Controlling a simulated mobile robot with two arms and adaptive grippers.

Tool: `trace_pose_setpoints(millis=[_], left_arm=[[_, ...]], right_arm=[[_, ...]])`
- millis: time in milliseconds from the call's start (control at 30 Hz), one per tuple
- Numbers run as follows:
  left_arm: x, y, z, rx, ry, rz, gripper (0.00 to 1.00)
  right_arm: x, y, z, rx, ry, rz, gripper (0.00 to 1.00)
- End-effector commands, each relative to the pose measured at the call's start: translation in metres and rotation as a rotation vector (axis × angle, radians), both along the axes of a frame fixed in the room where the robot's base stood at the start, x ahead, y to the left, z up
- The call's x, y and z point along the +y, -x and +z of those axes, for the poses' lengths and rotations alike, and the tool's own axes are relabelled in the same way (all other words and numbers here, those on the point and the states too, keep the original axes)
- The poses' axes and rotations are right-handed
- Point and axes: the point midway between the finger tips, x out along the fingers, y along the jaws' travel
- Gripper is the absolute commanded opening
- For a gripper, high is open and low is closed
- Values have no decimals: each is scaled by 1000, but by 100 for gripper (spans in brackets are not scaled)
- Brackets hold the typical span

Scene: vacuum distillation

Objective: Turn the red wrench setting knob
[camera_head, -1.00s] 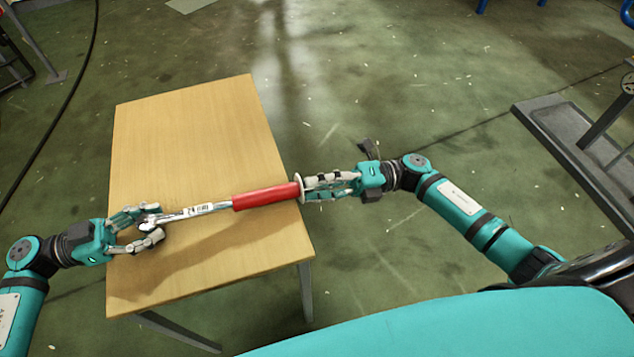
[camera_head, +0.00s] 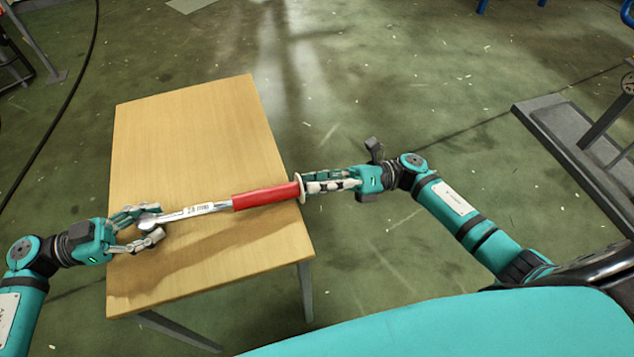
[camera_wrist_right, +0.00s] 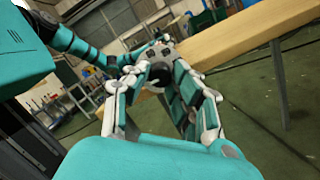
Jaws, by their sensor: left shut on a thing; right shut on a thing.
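The wrench has a red handle (camera_head: 265,198) and a silver shaft (camera_head: 195,210) with small dark markings.
The wooden table (camera_head: 190,140) is bare behind the wrench. Its right edge passes under the handle end, and my right arm is over open floor. A grey metal platform (camera_head: 570,150) stands at the far right. A black cable (camera_head: 75,85) runs along the floor at left.

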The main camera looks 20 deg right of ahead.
Motion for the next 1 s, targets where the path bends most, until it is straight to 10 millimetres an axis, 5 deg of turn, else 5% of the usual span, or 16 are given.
trace_pose_setpoints(millis=[400,433,567,1000], left_arm=[[1,-1,1,2,1,2,0],[1,-1,1,2,1,2,0],[1,-1,1,1,1,2,0],[0,-1,1,0,1,2,0]], right_arm=[[-1,0,-3,-4,8,-3,0],[-1,0,-3,-4,8,-3,27],[-1,0,-2,-5,6,-2,44],[-14,0,-4,-4,4,-4,46]])
